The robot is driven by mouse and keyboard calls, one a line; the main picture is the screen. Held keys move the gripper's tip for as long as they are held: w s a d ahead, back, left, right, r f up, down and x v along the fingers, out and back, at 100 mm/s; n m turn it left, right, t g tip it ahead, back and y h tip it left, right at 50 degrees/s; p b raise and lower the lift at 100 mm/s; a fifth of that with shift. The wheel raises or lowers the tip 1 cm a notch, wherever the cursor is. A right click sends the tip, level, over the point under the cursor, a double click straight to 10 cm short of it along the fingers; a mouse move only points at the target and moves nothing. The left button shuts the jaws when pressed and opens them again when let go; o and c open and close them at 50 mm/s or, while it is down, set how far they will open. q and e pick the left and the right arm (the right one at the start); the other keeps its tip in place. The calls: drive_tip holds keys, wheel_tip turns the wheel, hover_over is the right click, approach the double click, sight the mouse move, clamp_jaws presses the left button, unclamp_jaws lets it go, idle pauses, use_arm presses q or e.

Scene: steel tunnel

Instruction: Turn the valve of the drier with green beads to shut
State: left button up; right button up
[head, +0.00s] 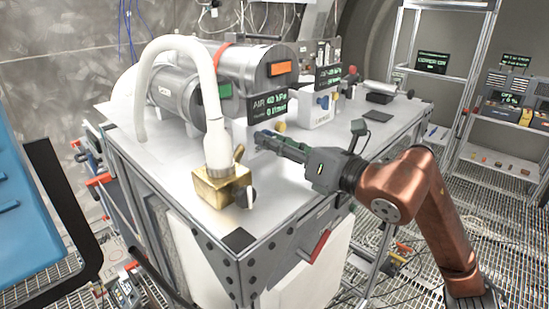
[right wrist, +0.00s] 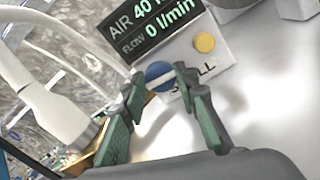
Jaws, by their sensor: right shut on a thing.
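Two metal cylinders lie side by side on the bench; one has a green patch (head: 225,90), the other an orange patch (head: 281,68). I cannot make out beads in either. My right gripper (head: 265,139) reaches in from the right below the air display. In the right wrist view its fingers (right wrist: 166,88) are shut around a round blue knob (right wrist: 159,75) with a white bar. The knob is hidden in the head view. My left gripper is not in view.
A thick white hose (head: 208,95) arches into the brass block. The air display (head: 268,106) reads 40 and 0 l/min, with a yellow button (right wrist: 204,42) beside it. A white box (head: 316,112) stands behind. The bench's front right top is mostly clear.

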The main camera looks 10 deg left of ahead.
drive_tip(key=m+b, duration=0.4)
drive_tip(key=shift+f+m, duration=0.15)
drive_tip(key=shift+m, duration=0.15)
drive_tip(key=m+b, duration=0.3)
drive_tip(key=shift+m, duration=0.4)
drive_tip(key=m+b, duration=0.3)
drive_tip(key=m, duration=0.2)
drive_tip(key=shift+w+d, duration=0.1)
drive_tip(key=shift+c, duration=0.2)
drive_tip(key=shift+m+b, duration=0.9)
drive_tip(key=shift+m, duration=0.8)
drive_tip(key=shift+o, duration=0.2)
drive_tip(key=o, duration=1.1)
